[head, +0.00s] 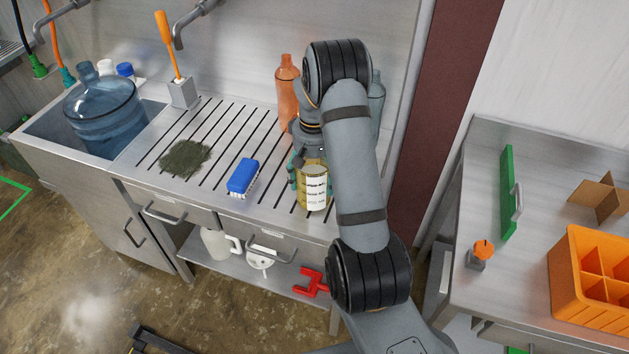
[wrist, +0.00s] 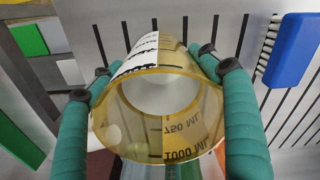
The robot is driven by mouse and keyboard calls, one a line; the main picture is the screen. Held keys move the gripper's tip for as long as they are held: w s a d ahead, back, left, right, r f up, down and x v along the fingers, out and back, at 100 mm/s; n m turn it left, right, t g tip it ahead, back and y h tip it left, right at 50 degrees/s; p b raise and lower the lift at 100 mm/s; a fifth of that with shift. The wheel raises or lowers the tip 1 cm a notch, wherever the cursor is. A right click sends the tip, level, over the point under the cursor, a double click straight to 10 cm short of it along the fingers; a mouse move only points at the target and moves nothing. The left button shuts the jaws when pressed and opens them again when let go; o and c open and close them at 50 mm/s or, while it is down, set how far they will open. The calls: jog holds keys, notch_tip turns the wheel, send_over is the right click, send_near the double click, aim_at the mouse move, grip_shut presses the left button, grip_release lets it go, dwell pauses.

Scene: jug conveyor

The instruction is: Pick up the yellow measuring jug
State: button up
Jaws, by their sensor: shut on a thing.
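The yellow measuring jug (head: 313,188) is a see-through yellow vessel with a white scale label. It stands on the slotted drainboard near its front edge, partly hidden by my arm in the head view. In the wrist view the jug (wrist: 160,108) fills the middle, and its open rim faces the camera, with 750 ML and 1000 ML marks showing. My gripper (wrist: 158,85) has its green fingers on both sides of the jug and is shut on it. In the head view my gripper (head: 298,165) is mostly hidden behind my arm. I cannot tell if the jug's base touches the drainboard.
A blue brush (head: 242,176) lies left of the jug, with a green scouring pad (head: 185,157) beyond. An orange bottle (head: 287,92) and a grey-blue bottle (head: 376,100) stand behind. A large blue water bottle (head: 103,112) sits in the sink. An orange crate (head: 594,262) stands on the right table.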

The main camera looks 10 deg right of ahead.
jog(key=s+d+r+b, duration=0.4)
jog(key=s+d+r, duration=0.1)
jog(key=d+r, duration=0.5)
jog(key=shift+d, duration=0.2)
jog(key=shift+s, duration=0.1)
